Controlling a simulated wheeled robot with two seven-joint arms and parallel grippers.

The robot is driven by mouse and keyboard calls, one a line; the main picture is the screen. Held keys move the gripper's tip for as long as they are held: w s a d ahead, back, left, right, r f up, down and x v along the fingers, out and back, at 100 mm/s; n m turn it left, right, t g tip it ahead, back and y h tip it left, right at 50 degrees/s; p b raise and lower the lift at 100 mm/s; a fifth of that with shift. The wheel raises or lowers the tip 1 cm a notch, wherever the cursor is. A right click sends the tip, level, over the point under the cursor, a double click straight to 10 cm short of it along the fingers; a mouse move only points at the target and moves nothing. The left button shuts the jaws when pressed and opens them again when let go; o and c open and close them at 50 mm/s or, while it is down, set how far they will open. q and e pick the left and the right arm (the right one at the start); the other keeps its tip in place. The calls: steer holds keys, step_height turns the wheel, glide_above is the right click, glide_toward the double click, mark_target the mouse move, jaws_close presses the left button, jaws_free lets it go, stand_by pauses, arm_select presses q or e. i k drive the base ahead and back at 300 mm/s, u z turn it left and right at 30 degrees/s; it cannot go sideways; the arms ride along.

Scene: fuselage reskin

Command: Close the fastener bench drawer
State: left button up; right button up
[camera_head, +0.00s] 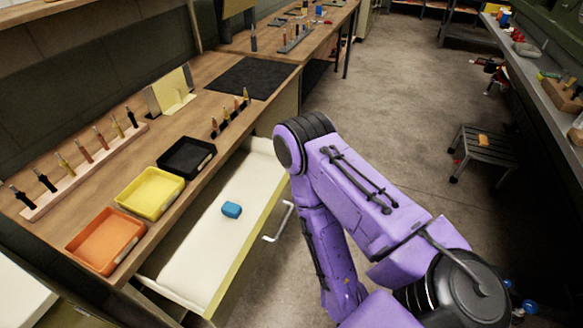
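The fastener bench drawer (190,259) is pulled out from under the wooden bench (205,117) on the left. Its inside is pale and holds a small blue block (231,209). A light bar handle (279,222) sits on the drawer's front face. My purple arm stands to the right of the drawer and hides its far front corner. The arm's lower part hangs down just right of the handle. Neither gripper shows in this view, so contact with the drawer cannot be seen.
On the bench top stand orange (105,239), yellow (150,192) and black (186,157) trays, a wooden rack (85,172) of upright tools and a dark mat (251,77). A grey stool (484,150) stands to the right. The floor between is clear.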

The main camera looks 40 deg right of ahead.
mark_target(206, 261)
steer(key=z, duration=1.1)
steer(key=k, duration=0.2)
steer(key=u, duration=0.05)
steer(key=i, duration=0.55)
steer(key=k, duration=0.55)
steer(key=u, duration=1.6)
steer(key=k, duration=0.45)
steer(key=z, duration=0.85)
